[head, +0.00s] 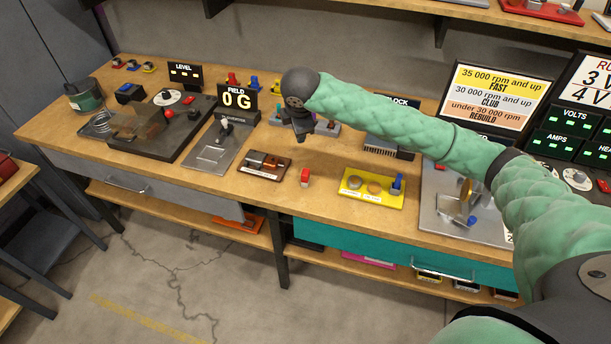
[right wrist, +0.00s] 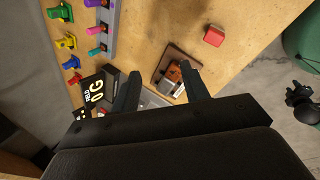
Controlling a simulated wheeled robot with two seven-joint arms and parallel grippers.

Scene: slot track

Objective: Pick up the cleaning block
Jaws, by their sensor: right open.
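A small red block (head: 305,177) with a paler lower part stands near the bench's front edge, and I take it for the cleaning block. It shows at the top of the right wrist view (right wrist: 214,36). My right gripper (head: 300,136) points down above the bench, behind and above the red block in the head view. In the right wrist view the right gripper's fingers (right wrist: 158,82) are spread apart with nothing gripped. The red block lies beyond the fingertips, not between them. My left gripper is not seen in the head view.
A brown tray (head: 256,174) with small parts lies left of the red block, below the fingers in the wrist view. A yellow tray (head: 367,200) is to its right. The FIELD display (head: 238,101) and a grey plate (head: 205,157) stand further left. Bare wood surrounds the block.

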